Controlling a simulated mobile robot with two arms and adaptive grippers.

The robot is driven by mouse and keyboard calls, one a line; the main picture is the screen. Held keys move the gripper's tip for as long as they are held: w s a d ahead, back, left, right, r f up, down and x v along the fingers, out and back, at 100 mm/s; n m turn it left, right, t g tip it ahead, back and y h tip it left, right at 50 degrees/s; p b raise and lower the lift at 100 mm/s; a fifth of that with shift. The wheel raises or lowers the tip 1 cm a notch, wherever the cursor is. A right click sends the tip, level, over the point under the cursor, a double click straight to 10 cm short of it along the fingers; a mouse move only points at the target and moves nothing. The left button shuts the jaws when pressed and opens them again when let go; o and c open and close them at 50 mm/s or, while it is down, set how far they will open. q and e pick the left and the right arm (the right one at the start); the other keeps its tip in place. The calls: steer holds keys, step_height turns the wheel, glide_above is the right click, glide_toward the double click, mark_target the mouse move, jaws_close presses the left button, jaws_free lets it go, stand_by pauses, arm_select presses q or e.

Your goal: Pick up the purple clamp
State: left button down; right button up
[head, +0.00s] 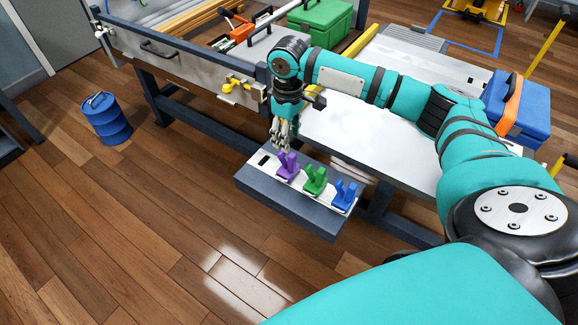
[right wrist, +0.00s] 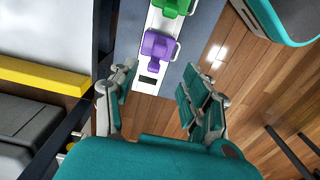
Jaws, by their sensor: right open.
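The purple clamp (head: 288,165) stands on a grey shelf (head: 262,186), leftmost in a row with a green clamp (head: 315,180) and a blue clamp (head: 344,195). My right gripper (head: 281,140) is just above and behind the purple clamp in the head view. In the right wrist view the right gripper (right wrist: 157,95) is open and empty, with the purple clamp (right wrist: 157,46) ahead of its fingertips, apart from them. The green clamp (right wrist: 175,6) is partly cut off at the top edge there. My left gripper is not in view.
A workbench (head: 190,75) with drawers stands behind the shelf, with yellow clamps (head: 237,85) on its front. A green toolbox (head: 320,22) and blue case (head: 521,105) sit behind. A blue drum (head: 107,120) stands at left. Wooden floor in front is clear.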

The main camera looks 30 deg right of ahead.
mark_target(289, 157)
steer(key=f+b, duration=0.1)
steer(key=f, duration=0.2)
steer(key=f+b, duration=0.1)
steer(key=f, duration=0.3)
steer(key=shift+d+f+b, duration=0.2)
steer(key=shift+f+b, duration=0.1)
steer(key=shift+f, duration=0.7)
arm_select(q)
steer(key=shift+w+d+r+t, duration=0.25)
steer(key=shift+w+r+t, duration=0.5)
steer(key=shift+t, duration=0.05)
arm_select(e)
steer(key=shift+w, duration=0.1)
jaws_close()
